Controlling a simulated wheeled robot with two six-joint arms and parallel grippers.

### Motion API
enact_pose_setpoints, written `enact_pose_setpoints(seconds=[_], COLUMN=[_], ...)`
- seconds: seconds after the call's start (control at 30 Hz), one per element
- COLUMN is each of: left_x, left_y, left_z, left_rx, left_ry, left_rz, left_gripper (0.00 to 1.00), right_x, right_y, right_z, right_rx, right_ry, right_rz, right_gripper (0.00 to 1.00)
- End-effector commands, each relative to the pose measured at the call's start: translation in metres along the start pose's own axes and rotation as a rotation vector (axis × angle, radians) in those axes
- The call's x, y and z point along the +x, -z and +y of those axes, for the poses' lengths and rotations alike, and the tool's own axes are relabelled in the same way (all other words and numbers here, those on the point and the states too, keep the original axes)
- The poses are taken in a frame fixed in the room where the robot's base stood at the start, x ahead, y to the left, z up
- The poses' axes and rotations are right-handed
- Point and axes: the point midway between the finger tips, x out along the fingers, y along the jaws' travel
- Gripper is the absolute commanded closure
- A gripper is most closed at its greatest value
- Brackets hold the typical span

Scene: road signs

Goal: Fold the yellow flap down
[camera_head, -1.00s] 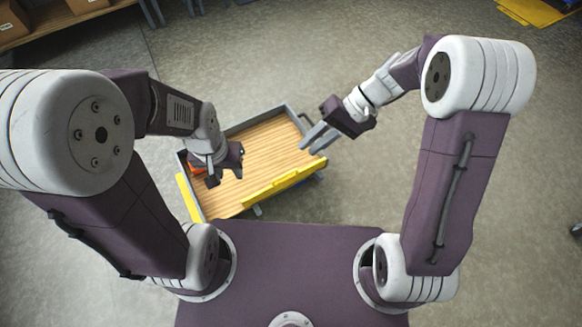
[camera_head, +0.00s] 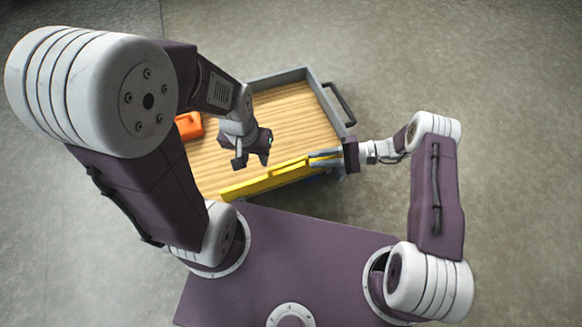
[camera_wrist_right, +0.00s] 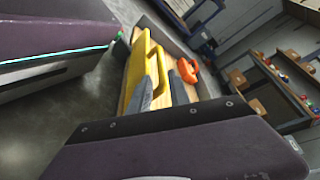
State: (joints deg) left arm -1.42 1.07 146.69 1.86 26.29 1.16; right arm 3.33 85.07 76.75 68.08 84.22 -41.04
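The yellow flap (camera_head: 262,180) stands up along the near edge of a wood-floored cart tray (camera_head: 278,116). It also shows in the right wrist view (camera_wrist_right: 135,78), with a raised yellow bar on it. My right gripper (camera_head: 318,159) is at the flap's right end, its grey fingers pointing left along it. In the wrist view its two fingers are apart, one on each side of the flap's yellow edge; I cannot tell whether they touch it. My left gripper (camera_head: 251,164) is open and empty above the tray, behind the flap.
An orange object (camera_head: 188,126) lies at the tray's left side. A dark handle (camera_head: 341,102) sticks out at the tray's right. Shelves with boxes (camera_wrist_right: 255,85) show in the wrist view. The floor right of the tray is clear.

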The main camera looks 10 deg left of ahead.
Motion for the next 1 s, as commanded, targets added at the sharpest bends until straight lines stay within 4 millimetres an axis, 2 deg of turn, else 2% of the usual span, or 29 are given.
enact_pose_setpoints(seconds=[0.17,0.4,0.53,0.7,0.9,1.0], left_x=[0.005,0.032,0.041,0.043,0.042,0.042], left_y=[0.000,-0.003,-0.004,-0.004,-0.004,-0.004], left_z=[0.000,-0.001,-0.001,-0.001,-0.001,-0.001], left_rx=[0.000,0.000,0.000,0.000,0.000,0.000], left_ry=[0.000,0.000,0.000,0.000,0.000,0.000], left_rz=[0.001,0.000,0.000,0.000,0.000,0.000], left_gripper=[0.64,0.64,0.64,0.64,0.64,0.64], right_x=[0.011,0.062,0.081,0.091,0.090,0.090], right_y=[0.000,0.001,0.001,-0.001,-0.001,-0.001], right_z=[0.000,0.004,0.002,-0.001,-0.002,-0.002], right_rx=[-0.001,-0.002,-0.002,-0.001,-0.001,-0.001], right_ry=[-0.001,-0.004,-0.003,-0.002,-0.002,-0.002], right_rz=[-0.002,-0.004,-0.003,-0.001,0.000,0.000], right_gripper=[0.77,0.77,0.77,0.77,0.77,1.00])
